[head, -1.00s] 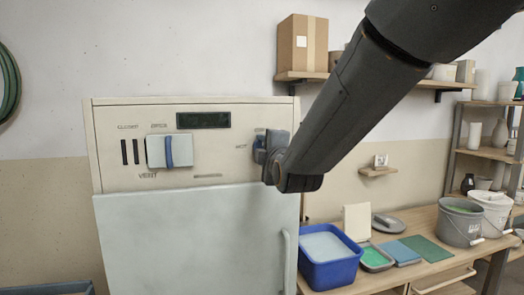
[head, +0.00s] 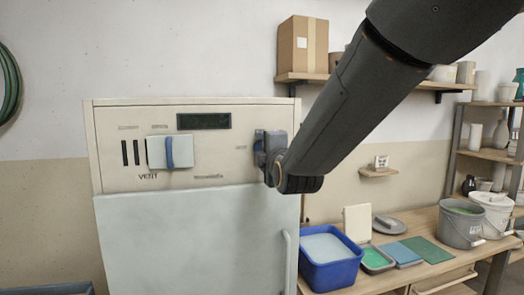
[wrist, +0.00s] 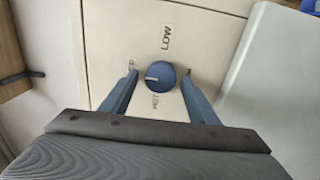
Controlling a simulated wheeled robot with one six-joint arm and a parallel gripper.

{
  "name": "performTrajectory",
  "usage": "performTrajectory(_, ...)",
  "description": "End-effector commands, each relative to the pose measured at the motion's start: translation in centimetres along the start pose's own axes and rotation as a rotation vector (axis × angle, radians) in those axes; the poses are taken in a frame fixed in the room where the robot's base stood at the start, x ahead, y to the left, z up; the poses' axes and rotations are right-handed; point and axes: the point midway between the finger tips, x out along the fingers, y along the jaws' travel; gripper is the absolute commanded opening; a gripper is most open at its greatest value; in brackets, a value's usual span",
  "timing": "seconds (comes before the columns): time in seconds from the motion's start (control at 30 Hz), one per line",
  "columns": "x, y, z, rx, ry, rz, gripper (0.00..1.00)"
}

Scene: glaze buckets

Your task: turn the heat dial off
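The heat dial (wrist: 160,77) is a round dark blue knob on the cream panel, seen in the wrist view. Its white pointer line points left, toward a small label partly hidden by a finger, which I cannot read surely. LOW stands above the dial and HOT below it; a label at right is mostly covered. My gripper (wrist: 159,75) is open, one blue finger on each side of the dial, with a visible gap on both sides. In the head view my gripper (head: 262,149) is at the panel's right side and hides the dial.
The cream panel (head: 215,155) also carries a dark display (head: 204,121), a vent slider with a blue handle (head: 169,152) and two slots. A pale door (head: 190,240) is below. A bench with a blue tub (head: 330,272) stands at right.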

Motion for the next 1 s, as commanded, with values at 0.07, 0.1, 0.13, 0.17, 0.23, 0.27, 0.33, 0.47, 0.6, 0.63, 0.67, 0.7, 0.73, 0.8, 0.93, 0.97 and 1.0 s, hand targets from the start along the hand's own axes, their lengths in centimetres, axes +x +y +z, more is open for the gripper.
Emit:
performTrajectory(0.07,0.0,0.0,0.0,0.000,0.000,0.000,0.55)
performTrajectory(0.1,0.0,0.0,0.0,0.001,0.000,0.000,0.55)
performTrajectory(0.13,0.0,0.0,0.0,0.001,-0.001,0.000,0.55)
performTrajectory(0.17,0.0,0.0,0.0,0.001,-0.001,0.000,0.55)
performTrajectory(0.23,-0.2,0.0,0.0,0.001,-0.001,0.001,0.55)
performTrajectory(0.27,-0.3,0.0,0.0,0.001,-0.001,0.001,0.55)
performTrajectory(0.33,-0.8,0.0,0.0,0.001,-0.001,0.001,0.55)
performTrajectory(0.47,-2.5,0.0,0.0,0.001,0.000,0.002,0.55)
performTrajectory(0.6,-4.6,0.0,0.0,0.001,0.000,0.001,0.55)
performTrajectory(0.63,-5.0,0.0,0.0,0.001,0.000,0.002,0.55)
performTrajectory(0.67,-5.4,0.0,0.0,0.001,0.000,0.001,0.55)
performTrajectory(0.7,-5.9,0.0,0.0,0.001,0.000,0.001,0.55)
performTrajectory(0.73,-6.2,0.0,0.0,0.001,0.000,0.002,0.55)
performTrajectory(0.8,-6.9,0.0,0.0,0.001,0.000,0.000,0.55)
performTrajectory(0.93,-7.6,0.0,0.0,0.001,0.000,0.000,0.55)
performTrajectory(0.97,-7.7,0.0,0.0,0.001,0.000,0.000,0.55)
performTrajectory(1.0,-7.8,0.0,-0.1,0.000,0.000,0.000,0.55)
